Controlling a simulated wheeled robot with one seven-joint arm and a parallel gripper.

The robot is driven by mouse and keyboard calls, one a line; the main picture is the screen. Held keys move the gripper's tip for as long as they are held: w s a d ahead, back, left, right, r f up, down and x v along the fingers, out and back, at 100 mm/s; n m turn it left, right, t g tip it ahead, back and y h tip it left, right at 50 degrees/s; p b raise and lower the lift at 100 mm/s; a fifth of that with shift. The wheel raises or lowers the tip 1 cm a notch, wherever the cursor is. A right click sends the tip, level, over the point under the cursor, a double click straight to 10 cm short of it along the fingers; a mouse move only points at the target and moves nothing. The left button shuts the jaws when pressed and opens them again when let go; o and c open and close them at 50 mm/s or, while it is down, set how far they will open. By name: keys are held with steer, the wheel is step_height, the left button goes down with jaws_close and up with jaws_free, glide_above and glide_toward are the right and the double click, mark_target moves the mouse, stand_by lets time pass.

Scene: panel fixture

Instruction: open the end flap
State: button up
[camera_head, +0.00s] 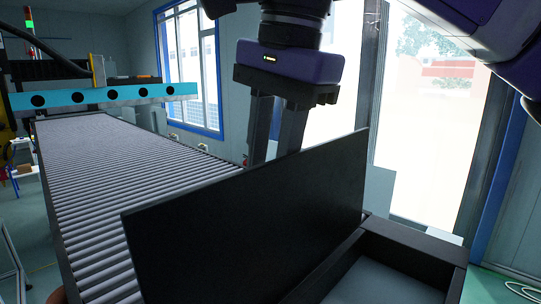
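The end flap (250,215) is a flat black panel standing steeply upright along the left side of a black open-topped box (420,250). It leans a little, and its lower edge runs along the box rim. My gripper (277,145) points down from above, on the far side of the flap. Its two dark fingers go down behind the flap's top edge, so the fingertips are hidden. I cannot tell whether the fingers touch the flap. Nothing shows held between them, and their spacing at the tips cannot be seen.
A grey roller conveyor (110,180) runs away on the left, with a cyan beam (105,95) across its far end. Tall windows (190,65) stand behind. The box's floor, where visible, is bare. A pale cable (515,288) lies on the floor at the lower right.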

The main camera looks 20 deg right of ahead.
step_height(320, 180, up, 8)
steer(key=s+b, duration=0.1)
steer(key=shift+s+d+f, duration=0.15)
steer(key=shift+s+d, duration=0.1)
stand_by(0.5)
